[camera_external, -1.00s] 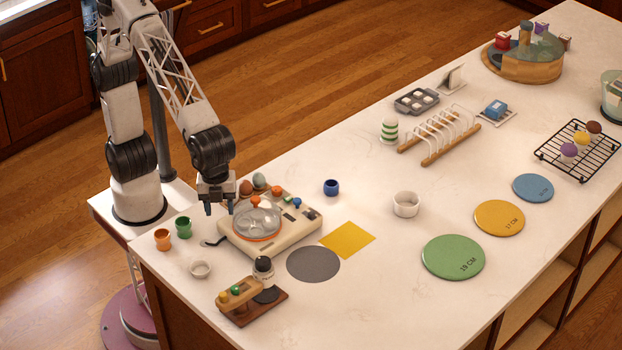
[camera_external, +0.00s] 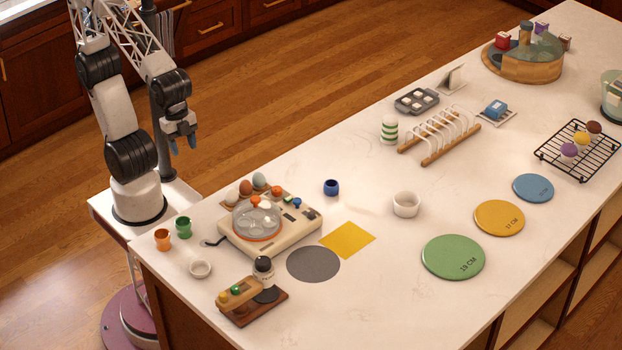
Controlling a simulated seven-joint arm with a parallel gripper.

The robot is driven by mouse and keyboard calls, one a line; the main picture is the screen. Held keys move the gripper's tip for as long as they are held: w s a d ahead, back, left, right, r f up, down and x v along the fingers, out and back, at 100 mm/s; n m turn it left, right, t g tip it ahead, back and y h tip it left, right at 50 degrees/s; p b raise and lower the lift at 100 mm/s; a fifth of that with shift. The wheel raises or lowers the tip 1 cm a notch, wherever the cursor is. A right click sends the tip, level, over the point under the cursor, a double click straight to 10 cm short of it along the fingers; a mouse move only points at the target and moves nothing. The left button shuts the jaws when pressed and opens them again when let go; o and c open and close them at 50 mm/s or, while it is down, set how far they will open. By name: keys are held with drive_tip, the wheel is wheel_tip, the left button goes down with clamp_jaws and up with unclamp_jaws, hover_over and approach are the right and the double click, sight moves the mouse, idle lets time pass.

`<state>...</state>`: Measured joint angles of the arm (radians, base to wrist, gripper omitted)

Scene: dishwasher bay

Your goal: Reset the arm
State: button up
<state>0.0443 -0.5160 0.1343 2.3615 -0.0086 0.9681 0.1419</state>
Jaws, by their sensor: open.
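My gripper (camera_external: 181,145) hangs below the folded arm at the upper left, fingers pointing down. It is open and empty. It is beyond the counter's left edge, close to my own column, and touches nothing. The counter (camera_external: 385,285) lies to its right and below it in the picture.
Orange (camera_external: 162,239) and green (camera_external: 183,227) cups stand at the counter's left corner. A blue cup (camera_external: 331,187), white bowl (camera_external: 406,204) and toast rack (camera_external: 440,136) stand farther right.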

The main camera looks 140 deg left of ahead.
drive_tip(key=s+a+f+n, duration=0.1)
drive_tip(key=s+f, duration=0.2)
drive_tip(key=s, duration=0.5)
drive_tip(key=shift+s+a+f+n, duration=0.15)
drive_tip(key=shift+a+n, duration=0.05)
drive_tip(key=shift+n, duration=0.2)
